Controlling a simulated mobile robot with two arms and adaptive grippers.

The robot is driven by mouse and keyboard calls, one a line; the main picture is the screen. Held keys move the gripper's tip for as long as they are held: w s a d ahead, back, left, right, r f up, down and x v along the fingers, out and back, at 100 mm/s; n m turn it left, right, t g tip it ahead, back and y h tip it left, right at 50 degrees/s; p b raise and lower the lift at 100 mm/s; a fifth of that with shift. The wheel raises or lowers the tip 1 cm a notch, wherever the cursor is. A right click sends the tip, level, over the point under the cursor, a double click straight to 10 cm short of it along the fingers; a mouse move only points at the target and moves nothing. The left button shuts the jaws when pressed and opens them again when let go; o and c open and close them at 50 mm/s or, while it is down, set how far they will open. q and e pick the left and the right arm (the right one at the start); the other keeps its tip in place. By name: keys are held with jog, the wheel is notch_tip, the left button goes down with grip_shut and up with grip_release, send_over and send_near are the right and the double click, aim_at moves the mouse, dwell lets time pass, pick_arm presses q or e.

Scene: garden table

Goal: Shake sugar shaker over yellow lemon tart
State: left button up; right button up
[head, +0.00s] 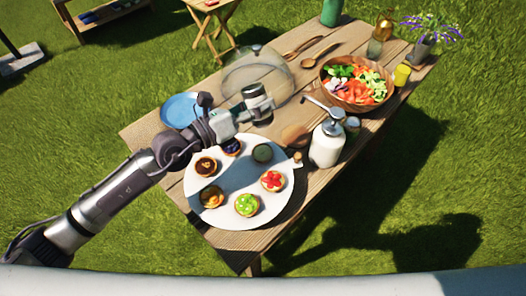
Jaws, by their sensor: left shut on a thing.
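A round white platter (234,180) holds several small tarts in a ring. A pale yellowish tart (262,153) sits at its upper right, and an orange-yellow one (211,197) at its lower left; I cannot tell for certain which is lemon. My left gripper (246,110) reaches in over the platter's far edge. It is shut on a small silvery cylinder (259,96), which looks like the sugar shaker, partly hidden by the fingers. The held thing is beyond the tarts, in front of a glass dome. My right gripper is not in view.
A white bottle with a metal top (327,146) stands right of the platter. A glass dome (257,70), a blue plate (181,110) and a salad bowl (357,83) stand farther back. Wooden utensils (303,46) lie at the back. The table (235,240) has bare wood at its near edge.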

pick_arm(q)
notch_tip(320, 180, down, 2)
jog(key=shift+w+a, duration=0.1)
jog(key=shift+a, duration=0.05)
jog(key=shift+w+a, duration=0.1)
jog(key=shift+w, duration=0.05)
